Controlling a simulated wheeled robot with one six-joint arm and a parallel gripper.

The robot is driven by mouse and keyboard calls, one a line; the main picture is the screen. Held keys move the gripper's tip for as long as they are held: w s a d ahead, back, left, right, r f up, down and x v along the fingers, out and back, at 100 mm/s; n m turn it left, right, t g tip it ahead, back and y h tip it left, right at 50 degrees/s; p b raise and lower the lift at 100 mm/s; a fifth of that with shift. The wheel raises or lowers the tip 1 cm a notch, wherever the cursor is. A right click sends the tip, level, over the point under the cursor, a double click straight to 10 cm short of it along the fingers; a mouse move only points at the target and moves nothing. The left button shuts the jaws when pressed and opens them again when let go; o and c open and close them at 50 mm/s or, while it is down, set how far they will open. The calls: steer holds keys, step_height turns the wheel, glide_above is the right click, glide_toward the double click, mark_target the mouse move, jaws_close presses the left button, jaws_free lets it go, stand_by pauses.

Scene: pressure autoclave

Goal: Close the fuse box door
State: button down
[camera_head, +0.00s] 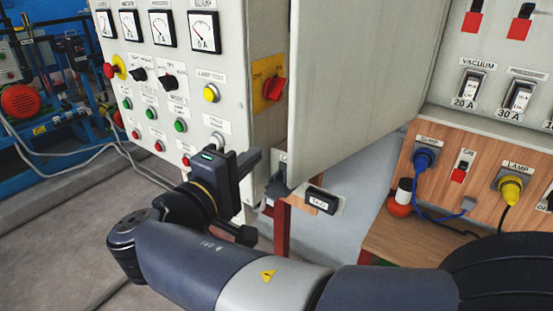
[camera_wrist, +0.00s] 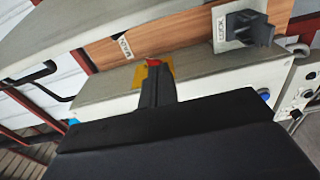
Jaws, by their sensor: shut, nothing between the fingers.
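The fuse box door is a large flat grey panel (camera_head: 350,90) standing open in the head view. Its free edge is near the gauge cabinet, and its far edge is by the fuse panel (camera_head: 490,80) at the right. My gripper (camera_head: 256,160) is left of the door's lower free edge, beside the gauge cabinet's corner. In the wrist view my gripper (camera_wrist: 155,68) is shut and empty, its fingers together, overlapping a red switch on a yellow plate. A pale slab at the upper left there may be the door. I cannot tell whether the gripper touches anything.
The grey gauge cabinet (camera_head: 185,75) stands at the left, with a red rotary switch (camera_head: 273,89) on its side. Below the fuses, a wooden panel (camera_head: 483,160) carries blue and yellow plugs with hanging cables.

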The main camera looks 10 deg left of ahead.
steer(key=shift+w+d+p, duration=0.25)
steer(key=shift+d+p, duration=0.1)
steer(key=shift+d, duration=0.75)
steer(key=shift+w+d+p, duration=0.2)
steer(key=shift+d+p, duration=0.15)
steer(key=shift+d, duration=0.7)
steer(key=shift+s+d, duration=0.1)
